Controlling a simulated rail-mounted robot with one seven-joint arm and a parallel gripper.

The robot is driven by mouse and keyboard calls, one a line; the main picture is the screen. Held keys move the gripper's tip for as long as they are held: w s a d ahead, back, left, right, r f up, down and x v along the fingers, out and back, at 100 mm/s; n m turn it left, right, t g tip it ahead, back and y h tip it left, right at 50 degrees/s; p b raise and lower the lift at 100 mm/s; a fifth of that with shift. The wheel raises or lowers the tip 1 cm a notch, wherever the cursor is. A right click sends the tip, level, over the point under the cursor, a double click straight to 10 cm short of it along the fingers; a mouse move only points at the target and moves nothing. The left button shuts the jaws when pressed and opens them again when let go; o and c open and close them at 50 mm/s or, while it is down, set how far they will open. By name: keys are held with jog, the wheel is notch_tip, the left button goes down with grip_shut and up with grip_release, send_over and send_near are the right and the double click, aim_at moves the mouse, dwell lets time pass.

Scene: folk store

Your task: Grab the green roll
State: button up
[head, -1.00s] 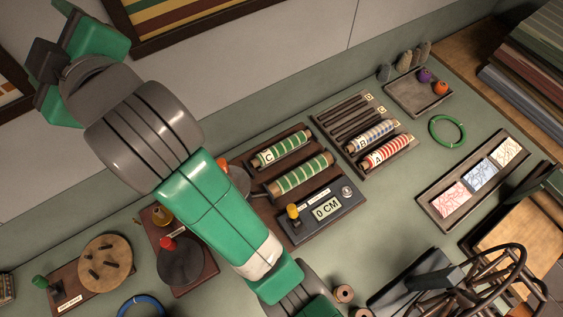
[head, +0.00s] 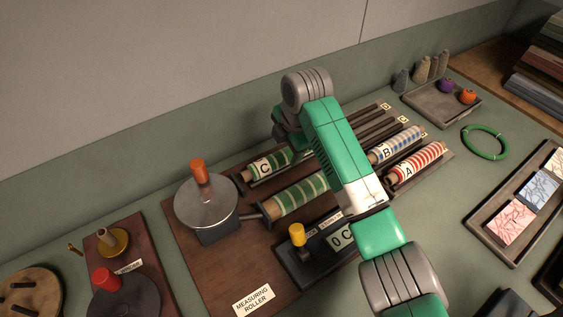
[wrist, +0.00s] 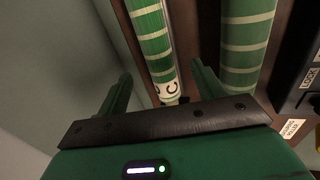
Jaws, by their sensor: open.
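A green roll with pale stripes and a "C" label (head: 268,163) lies in a holder at the back of the measuring roller board. In the wrist view the labelled green roll (wrist: 154,45) shows between and beyond the fingers of my gripper (wrist: 161,82), which is open and empty. The fingers appear apart from the roll. A second green striped roll (head: 302,192) lies parallel in front, and it is to the right in the wrist view (wrist: 246,45). In the head view my gripper is mostly hidden behind my arm, close to the right end of the "C" roll.
A crank disc with an orange knob (head: 206,204) stands left of the rolls. The display box with a yellow lever (head: 314,253) is in front. A rack to the right holds a blue striped roll (head: 394,146) and a red striped roll (head: 417,160). The wall is close behind.

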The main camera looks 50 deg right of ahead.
aim_at(283, 155)
jog(key=b+x, duration=0.3)
jog(key=x, duration=0.3)
jog(key=shift+w+d+f, duration=0.15)
jog(key=shift+f, duration=0.15)
jog(key=shift+c, duration=0.5)
jog(key=shift+r, duration=0.1)
jog(key=c, duration=1.1)
